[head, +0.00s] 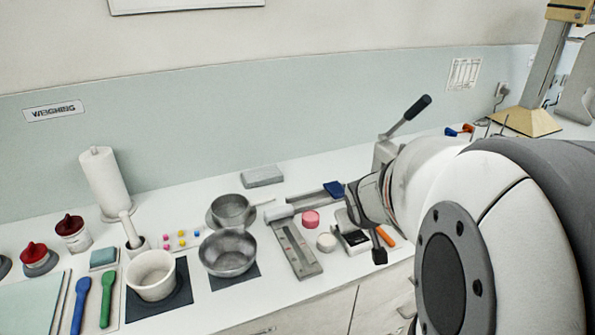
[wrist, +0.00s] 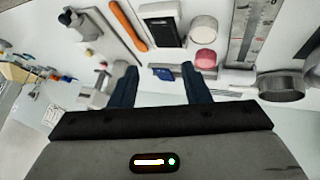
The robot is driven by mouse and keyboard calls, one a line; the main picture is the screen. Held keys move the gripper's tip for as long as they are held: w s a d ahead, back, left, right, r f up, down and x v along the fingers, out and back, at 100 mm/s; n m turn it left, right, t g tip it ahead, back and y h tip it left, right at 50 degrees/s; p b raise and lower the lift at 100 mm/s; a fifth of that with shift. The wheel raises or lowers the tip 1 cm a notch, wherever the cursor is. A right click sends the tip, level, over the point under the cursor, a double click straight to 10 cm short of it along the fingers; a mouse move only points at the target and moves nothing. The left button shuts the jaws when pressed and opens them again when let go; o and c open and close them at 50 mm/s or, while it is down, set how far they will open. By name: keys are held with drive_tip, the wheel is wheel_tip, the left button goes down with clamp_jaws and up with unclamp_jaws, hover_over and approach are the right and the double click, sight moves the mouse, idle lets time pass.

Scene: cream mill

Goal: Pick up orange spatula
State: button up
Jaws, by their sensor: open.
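The orange spatula (wrist: 128,27) lies on the white counter in the wrist view, a long slim orange shape left of a black-and-white device. In the head view only a short orange piece (head: 385,236) shows beside my gripper; the rest is hidden. My gripper (head: 366,226) is open above the right part of the counter. In the wrist view its two dark fingers (wrist: 158,76) stand apart, with a blue item visible beyond the gap. The spatula is outside the gap, above the left finger in that picture, and not touched.
The black-and-white device (wrist: 161,23), a white round tub (wrist: 204,29) and a pink one (wrist: 205,59) are close to the spatula. A blue item (head: 334,188), a grey ruler-like bar (head: 297,250) and metal pans (head: 228,252) stand nearby. A lever press (head: 405,117) is behind my gripper.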

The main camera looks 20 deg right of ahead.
drive_tip(key=w+d+f+t, duration=0.1)
drive_tip(key=w+d+f, duration=0.1)
drive_tip(key=d, duration=0.4)
drive_tip(key=n+t+y, duration=0.2)
drive_tip(key=t, duration=0.2)
approach(384, 233)
drive_tip(key=w+d, duration=0.2)
drive_tip(key=shift+w+r, duration=0.3)
drive_tip(key=shift+r, duration=0.05)
drive_tip(key=shift+s+d+f+t+y, duration=0.2)
drive_tip(key=shift+s+f+t+y, duration=0.15)
drive_tip(key=shift+s+f+y, duration=0.2)
drive_tip(key=shift+s+d+f+t+y, duration=0.15)
drive_tip(key=shift+s+f+t+y, duration=0.2)
drive_tip(key=shift+s+f+y, duration=0.15)
drive_tip(key=shift+s+a+f+t+y, duration=0.1)
drive_tip(key=shift+s+f+t+y, duration=0.2)
drive_tip(key=shift+s+y, duration=0.15)
drive_tip(key=p+x, duration=0.1)
drive_tip(key=x, duration=0.6)
drive_tip(key=shift+w+a, duration=0.2)
drive_tip(key=shift+w, duration=0.15)
drive_tip(key=shift+c, duration=0.3)
clamp_jaws()
